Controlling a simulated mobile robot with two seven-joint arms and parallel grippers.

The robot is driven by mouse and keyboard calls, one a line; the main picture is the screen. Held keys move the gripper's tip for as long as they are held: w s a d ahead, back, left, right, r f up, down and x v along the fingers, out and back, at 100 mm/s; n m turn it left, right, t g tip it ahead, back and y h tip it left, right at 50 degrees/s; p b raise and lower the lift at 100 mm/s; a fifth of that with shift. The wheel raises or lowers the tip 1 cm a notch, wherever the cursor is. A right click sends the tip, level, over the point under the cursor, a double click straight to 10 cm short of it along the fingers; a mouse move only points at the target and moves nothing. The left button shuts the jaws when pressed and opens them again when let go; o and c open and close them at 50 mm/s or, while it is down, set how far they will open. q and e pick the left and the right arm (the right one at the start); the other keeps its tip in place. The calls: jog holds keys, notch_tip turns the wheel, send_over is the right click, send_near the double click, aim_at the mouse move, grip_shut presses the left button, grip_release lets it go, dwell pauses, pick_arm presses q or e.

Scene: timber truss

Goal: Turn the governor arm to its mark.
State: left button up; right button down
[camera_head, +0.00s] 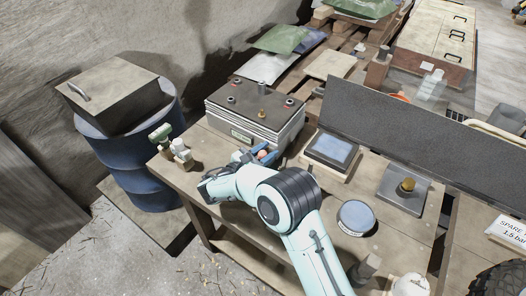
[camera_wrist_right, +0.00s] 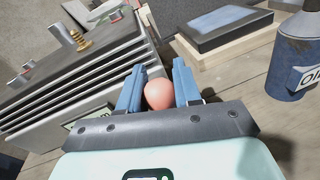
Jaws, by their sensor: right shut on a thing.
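My right gripper (camera_head: 261,153) reaches over the bench to the front of a grey finned machine (camera_head: 243,122) with brass and dark fittings on top. In the right wrist view its blue fingers (camera_wrist_right: 159,72) are shut on a pinkish-orange ball (camera_wrist_right: 158,96), which appears to be the knob of the governor arm. The ball also shows between the fingers in the head view (camera_head: 263,154). The machine's finned side (camera_wrist_right: 75,85) is left of the fingers. The rest of the governor arm and its mark are hidden or cannot be made out. My left gripper is not in view.
A blue-screened box on a wooden base (camera_head: 332,150) stands right of the machine. A round blue-topped can (camera_head: 356,217) and a grey plate with a brass knob (camera_head: 404,189) are farther right. Small pale fittings (camera_head: 180,153) stand at the left edge, beside a blue drum (camera_head: 140,165).

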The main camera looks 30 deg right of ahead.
jog(key=shift+s+d+f+m+b, duration=0.1)
jog(key=shift+s+f+m+b, duration=0.2)
jog(key=shift+m, duration=0.25)
jog(key=shift+s+d+f+m+b, duration=0.1)
jog(key=shift+s+m+b, duration=0.1)
jog(key=shift+m+b, duration=0.3)
jog(key=shift+y, duration=0.3)
jog(key=c, duration=0.8)
grip_release()
jog(key=v, duration=1.3)
jog(key=shift+s+a+p, duration=0.2)
jog(key=shift+p, duration=0.2)
